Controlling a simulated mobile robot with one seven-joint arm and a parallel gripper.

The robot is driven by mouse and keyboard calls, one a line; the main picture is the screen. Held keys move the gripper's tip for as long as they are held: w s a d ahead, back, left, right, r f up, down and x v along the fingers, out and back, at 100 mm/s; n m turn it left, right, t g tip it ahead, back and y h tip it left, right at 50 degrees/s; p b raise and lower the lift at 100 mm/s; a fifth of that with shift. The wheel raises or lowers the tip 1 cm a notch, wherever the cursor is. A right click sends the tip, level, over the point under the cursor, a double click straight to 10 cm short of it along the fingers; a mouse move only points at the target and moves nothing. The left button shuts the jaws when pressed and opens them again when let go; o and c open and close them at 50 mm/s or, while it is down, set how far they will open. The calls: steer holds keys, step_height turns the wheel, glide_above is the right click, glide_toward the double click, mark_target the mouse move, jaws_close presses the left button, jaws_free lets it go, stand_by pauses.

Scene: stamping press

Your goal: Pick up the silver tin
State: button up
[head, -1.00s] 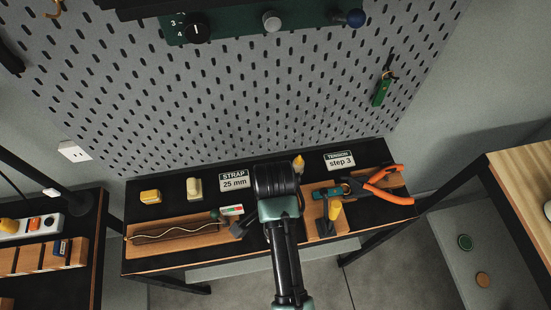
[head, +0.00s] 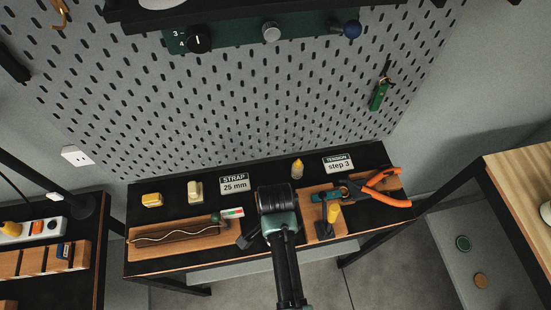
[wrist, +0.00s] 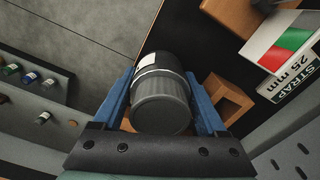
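In the wrist view a dark grey cylinder with a ribbed grey lid, a pale band and a black body (wrist: 161,110) lies between the blue fingers of my gripper (wrist: 161,82); I take it for the tin. The lid faces the camera. Narrow gaps show between the fingers and the lid, so the gripper looks open around it; contact farther down is unclear. In the head view my gripper is over the front middle of the black bench (head: 215,210). My own wrist hides the fingertips and the tin there.
Left of my gripper is a wooden tray (head: 165,248) with a wavy strip. The pegboard (head: 270,100) rises at the back.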

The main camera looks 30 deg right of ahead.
steer(key=c, duration=0.8)
